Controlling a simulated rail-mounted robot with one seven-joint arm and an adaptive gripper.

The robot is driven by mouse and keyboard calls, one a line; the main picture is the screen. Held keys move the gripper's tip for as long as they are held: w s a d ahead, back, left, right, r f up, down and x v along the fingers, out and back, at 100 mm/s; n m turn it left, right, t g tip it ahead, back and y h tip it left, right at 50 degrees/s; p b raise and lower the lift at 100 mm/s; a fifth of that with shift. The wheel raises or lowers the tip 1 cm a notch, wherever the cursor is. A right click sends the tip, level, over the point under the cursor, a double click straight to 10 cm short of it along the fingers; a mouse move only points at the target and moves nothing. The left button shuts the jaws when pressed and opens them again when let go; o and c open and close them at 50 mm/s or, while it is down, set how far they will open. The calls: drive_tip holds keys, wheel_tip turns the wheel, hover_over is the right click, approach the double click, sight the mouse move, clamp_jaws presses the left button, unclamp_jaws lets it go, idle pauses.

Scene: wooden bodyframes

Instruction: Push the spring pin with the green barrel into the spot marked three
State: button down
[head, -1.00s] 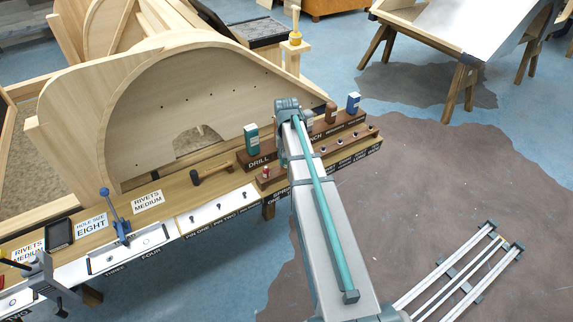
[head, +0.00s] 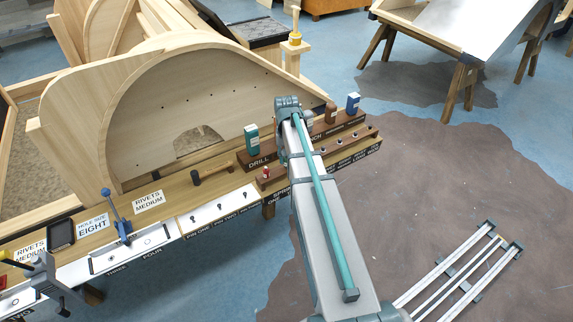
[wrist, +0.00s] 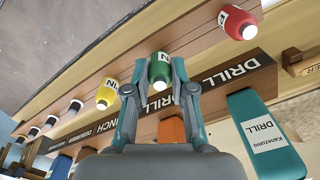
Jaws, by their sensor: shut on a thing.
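In the wrist view, my gripper (wrist: 155,85) is shut around the spring pin with the green barrel (wrist: 160,70), its white tip facing the camera. The pin is at the wooden rack, between a red pin (wrist: 238,22) and a yellow pin (wrist: 107,93). I cannot tell whether it is still seated in the rack. In the head view, my arm hides the gripper and the green pin. The spot marked three is on the white plate (head: 104,262) at the lower left, above the label "THREE".
A blue lever tool (head: 117,215) stands at that plate. A hammer (head: 212,174) lies on the bench. The drill box (head: 251,139) and other boxes stand behind the pin rack. A large curved wooden frame (head: 140,120) rises behind the bench.

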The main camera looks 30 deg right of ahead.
drive_tip(key=shift+r+p, duration=1.1)
drive_tip(key=shift+r, duration=0.5)
